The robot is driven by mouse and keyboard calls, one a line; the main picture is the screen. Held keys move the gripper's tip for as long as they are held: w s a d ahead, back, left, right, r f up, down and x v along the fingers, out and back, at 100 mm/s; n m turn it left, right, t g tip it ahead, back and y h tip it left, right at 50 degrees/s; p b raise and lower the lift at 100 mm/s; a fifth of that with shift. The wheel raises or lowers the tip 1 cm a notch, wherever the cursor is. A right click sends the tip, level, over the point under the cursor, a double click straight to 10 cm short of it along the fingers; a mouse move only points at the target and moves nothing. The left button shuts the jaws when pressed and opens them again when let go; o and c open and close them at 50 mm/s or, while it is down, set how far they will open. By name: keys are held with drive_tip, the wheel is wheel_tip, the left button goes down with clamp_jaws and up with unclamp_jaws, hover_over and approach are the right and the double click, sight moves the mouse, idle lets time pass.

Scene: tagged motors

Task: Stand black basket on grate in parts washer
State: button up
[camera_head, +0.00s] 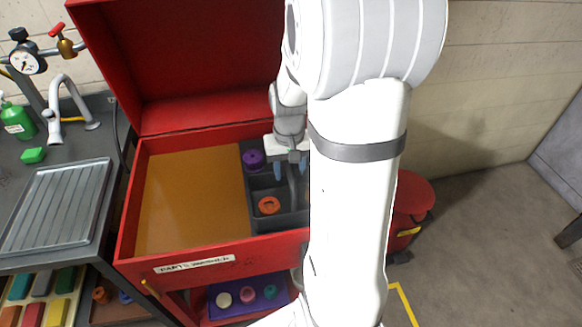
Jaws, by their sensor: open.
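The red parts washer (141,205) stands with its lid up, its tub showing a flat amber surface at left. A dark grey to black basket-like part (257,206) with divided sections sits inside the tub's right side. A purple ring-shaped part (254,160) and an orange one (268,205) lie in its sections. I cannot tell whether it rests on a grate; no grate shows clearly. My gripper (290,172) is open above its right half, blue fingertips pointing down, with a grey upright bar between or behind them. My arm hides the tub's right end.
A grey bench with a ribbed metal tray (58,205), tap (60,104) and green bottle (17,121) stands at left. The raised red lid (200,65) is behind the tub. A purple tray (228,309) with coloured parts is below. Floor at right is mostly clear.

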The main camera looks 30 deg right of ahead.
drive_tip(key=shift+r, duration=0.1)
wheel_tip(320, 180, up, 8)
drive_tip(key=shift+f, duration=0.15)
